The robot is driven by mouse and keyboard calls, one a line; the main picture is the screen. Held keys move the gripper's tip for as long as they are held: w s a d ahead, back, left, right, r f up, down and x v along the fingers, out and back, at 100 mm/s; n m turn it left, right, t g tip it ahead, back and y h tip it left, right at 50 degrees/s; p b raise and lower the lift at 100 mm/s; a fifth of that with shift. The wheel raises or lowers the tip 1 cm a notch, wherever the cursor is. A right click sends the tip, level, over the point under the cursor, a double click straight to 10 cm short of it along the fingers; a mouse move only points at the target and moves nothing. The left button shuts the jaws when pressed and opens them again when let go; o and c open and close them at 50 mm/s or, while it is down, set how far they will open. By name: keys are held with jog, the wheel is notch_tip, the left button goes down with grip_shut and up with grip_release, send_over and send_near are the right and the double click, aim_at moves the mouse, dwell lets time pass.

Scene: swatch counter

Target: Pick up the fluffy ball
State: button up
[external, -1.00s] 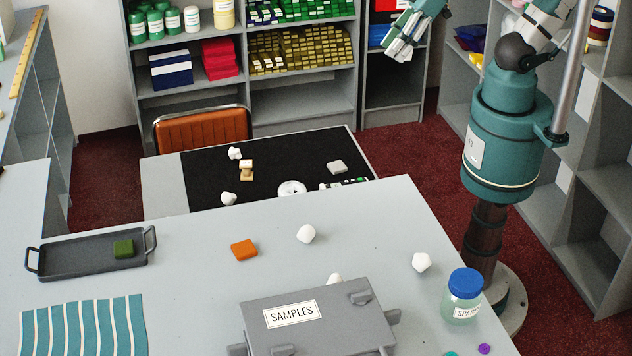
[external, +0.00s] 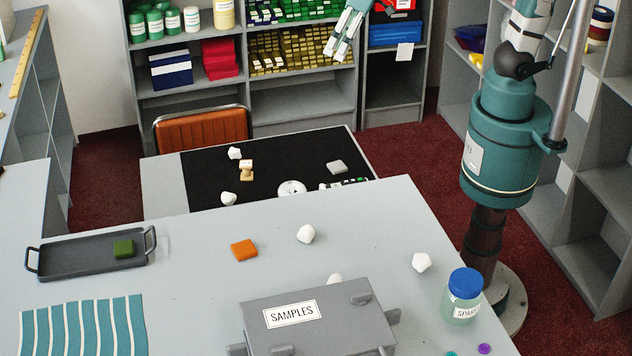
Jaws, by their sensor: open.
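I cannot make out a clearly fluffy ball. Several white, faceted lumps are in view: one (external: 306,234) in the middle of the grey counter, one (external: 421,262) near its right edge, one (external: 334,279) partly hidden behind the SAMPLES box, and two on the black mat, at its back (external: 235,153) and its front left (external: 228,199). My gripper (external: 340,55) is open, points down and is high up at the top of the view, in front of the back shelves. It is well apart from all the lumps, and nothing shows between its fingers.
A grey SAMPLES box (external: 345,322) stands at the front of the counter. A blue-lidded jar (external: 462,303) is at right. A dark tray (external: 75,262) holds a green block (external: 123,248). An orange block (external: 244,250) lies mid-counter. A chair (external: 203,130) stands behind the lower table.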

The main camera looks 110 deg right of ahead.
jog(key=w+d+f+m+g+b, duration=0.1)
jog(key=w+d+f+m, duration=0.15)
jog(key=w, duration=0.25)
jog(key=w+d+f+m+b, duration=0.1)
jog(key=w+d+f, duration=0.2)
jog(key=w, duration=0.3)
jog(key=m+g+b, duration=0.4)
jog(key=m, duration=0.5)
send_over(234, 147)
jog(key=shift+y, duration=0.3)
notch_tip(234, 147, down, 31)
jog(key=shift+a+f, duration=0.1)
jog(key=shift+f, duration=0.15)
jog(key=shift+f, duration=1.3)
